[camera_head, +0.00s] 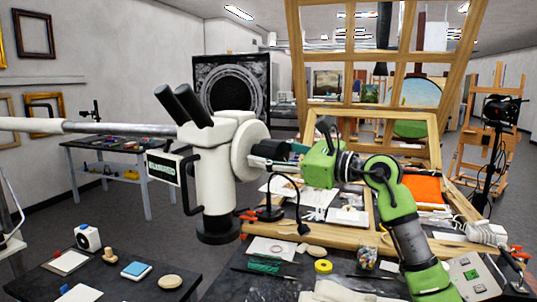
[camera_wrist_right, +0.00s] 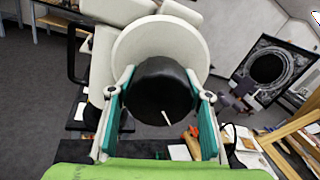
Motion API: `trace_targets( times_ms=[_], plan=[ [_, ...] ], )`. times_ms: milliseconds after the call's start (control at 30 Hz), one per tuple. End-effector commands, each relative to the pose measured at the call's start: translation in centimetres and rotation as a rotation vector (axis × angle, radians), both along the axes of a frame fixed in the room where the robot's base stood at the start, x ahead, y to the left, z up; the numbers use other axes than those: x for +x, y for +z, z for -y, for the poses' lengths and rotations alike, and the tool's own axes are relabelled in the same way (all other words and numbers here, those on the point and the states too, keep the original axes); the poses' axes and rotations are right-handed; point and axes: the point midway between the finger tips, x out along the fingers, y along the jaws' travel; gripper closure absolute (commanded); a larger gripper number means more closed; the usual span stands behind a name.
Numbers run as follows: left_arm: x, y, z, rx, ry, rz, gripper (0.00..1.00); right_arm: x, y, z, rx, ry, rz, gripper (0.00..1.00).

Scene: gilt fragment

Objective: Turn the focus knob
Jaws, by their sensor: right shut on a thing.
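The white stereo microscope (camera_head: 213,170) hangs on a long white boom that comes in from the left, with two black eyepieces at its top. The focus knob (camera_wrist_right: 163,88) is a black disc with a white line on its face, in front of a round white housing (camera_head: 250,149). In the right wrist view the knob's line points down and slightly right. My right gripper (camera_head: 277,156) comes from the right and is shut on the knob, one teal finger on each side. In the head view the gripper mostly hides the knob. My left gripper is not in view.
A dark table (camera_head: 240,285) below holds a yellow tape roll (camera_head: 323,267), green pieces, a jar and small tools. A wooden frame (camera_head: 425,130) stands behind my right arm. Another dark table (camera_head: 120,285) at front left holds small items. Grey floor shows between the tables.

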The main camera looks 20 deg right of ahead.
Motion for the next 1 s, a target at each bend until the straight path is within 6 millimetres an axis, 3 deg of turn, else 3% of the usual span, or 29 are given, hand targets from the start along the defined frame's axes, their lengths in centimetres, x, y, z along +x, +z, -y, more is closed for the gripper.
trace_targets(
  times_ms=[1000],
  plan=[
    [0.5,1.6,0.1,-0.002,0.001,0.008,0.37,0.0,0.0,-0.1,0.383,0.001,-0.325,0.76]
  ],
)
